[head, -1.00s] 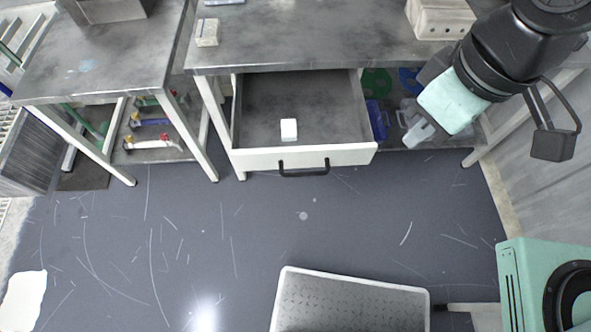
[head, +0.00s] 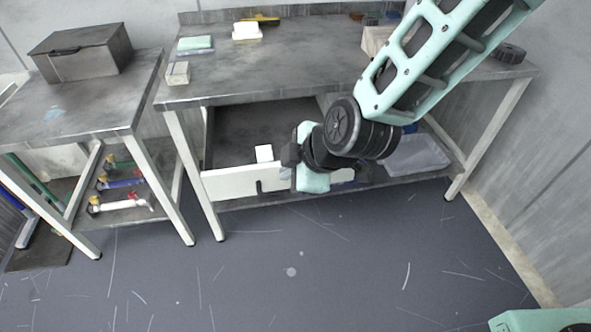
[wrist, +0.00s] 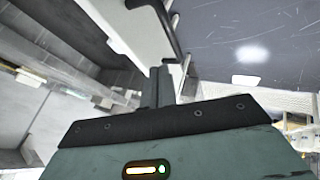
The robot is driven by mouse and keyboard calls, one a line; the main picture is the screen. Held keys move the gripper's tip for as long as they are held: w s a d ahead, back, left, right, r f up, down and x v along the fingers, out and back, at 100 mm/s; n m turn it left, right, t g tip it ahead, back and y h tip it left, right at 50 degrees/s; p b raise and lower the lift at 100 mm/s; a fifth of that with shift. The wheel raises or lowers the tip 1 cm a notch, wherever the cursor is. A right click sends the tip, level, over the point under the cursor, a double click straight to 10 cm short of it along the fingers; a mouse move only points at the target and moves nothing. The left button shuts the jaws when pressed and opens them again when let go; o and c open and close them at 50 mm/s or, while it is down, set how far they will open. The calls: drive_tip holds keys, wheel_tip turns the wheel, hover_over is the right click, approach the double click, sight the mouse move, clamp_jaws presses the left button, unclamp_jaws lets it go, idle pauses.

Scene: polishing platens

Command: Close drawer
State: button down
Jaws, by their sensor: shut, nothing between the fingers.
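The drawer (head: 230,183) under the middle workbench is open, its pale front panel standing out from the bench. A small white block (head: 264,153) lies inside it. Part of the dark handle (head: 259,187) shows on the front; my gripper and wrist hide its right part. In the head view my gripper's body (head: 312,180) is at the right half of the drawer front. In the wrist view my gripper (wrist: 160,74) has its fingers shut and empty, close to the white front panel (wrist: 125,32) and the dark handle (wrist: 163,22). Whether they touch it I cannot tell.
The workbench top (head: 310,60) is above the drawer, with a small block (head: 177,73) at its left edge. A clear bin (head: 415,155) sits on the lower shelf at right. A second table (head: 70,105) stands at left. The floor in front is clear.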

sight(269, 182)
drive_tip(key=x, duration=0.5)
drive_tip(key=shift+b, duration=0.3)
